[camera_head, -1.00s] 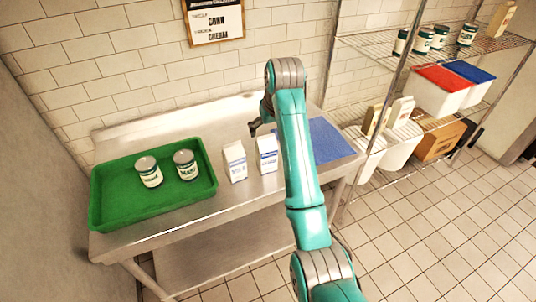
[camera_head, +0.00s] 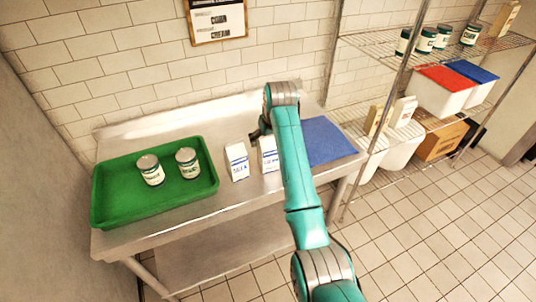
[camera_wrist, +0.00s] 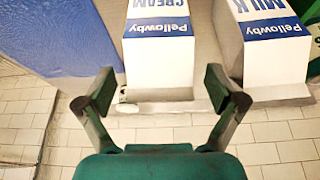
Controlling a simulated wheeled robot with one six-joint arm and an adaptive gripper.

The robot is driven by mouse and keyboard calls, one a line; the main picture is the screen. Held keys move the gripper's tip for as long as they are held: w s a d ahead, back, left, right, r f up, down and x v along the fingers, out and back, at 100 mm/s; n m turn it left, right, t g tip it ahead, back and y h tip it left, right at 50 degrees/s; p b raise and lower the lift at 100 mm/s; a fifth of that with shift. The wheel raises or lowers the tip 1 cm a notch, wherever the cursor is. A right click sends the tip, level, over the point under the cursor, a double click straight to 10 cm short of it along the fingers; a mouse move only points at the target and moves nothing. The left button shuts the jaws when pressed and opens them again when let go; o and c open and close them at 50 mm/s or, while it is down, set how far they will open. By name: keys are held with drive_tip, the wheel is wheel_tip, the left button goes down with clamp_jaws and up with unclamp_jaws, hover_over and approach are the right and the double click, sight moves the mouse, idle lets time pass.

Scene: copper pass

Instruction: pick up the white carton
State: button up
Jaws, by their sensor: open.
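Two white cartons with blue bands stand side by side on the steel table. The left one, marked milk (camera_head: 238,164), is fully visible; the right one, marked cream (camera_head: 268,156), is partly covered by my arm. In the wrist view, the cream carton (camera_wrist: 158,62) is in the middle and the milk carton (camera_wrist: 270,50) is at the right. My gripper (camera_wrist: 160,86) is open and empty, its fingertips on either side of the cream carton's near end with gaps showing. In the head view, my gripper (camera_head: 262,132) is at the cream carton's top, partly hidden.
A green tray (camera_head: 107,213) with two labelled cans (camera_head: 150,171) (camera_head: 188,163) is on the table's left. A blue mat (camera_head: 328,141) lies right of the cartons. A wire shelf (camera_head: 390,42) with tubs and cans stands at the right. The table's back strip is clear.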

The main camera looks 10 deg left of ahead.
clamp_jaws()
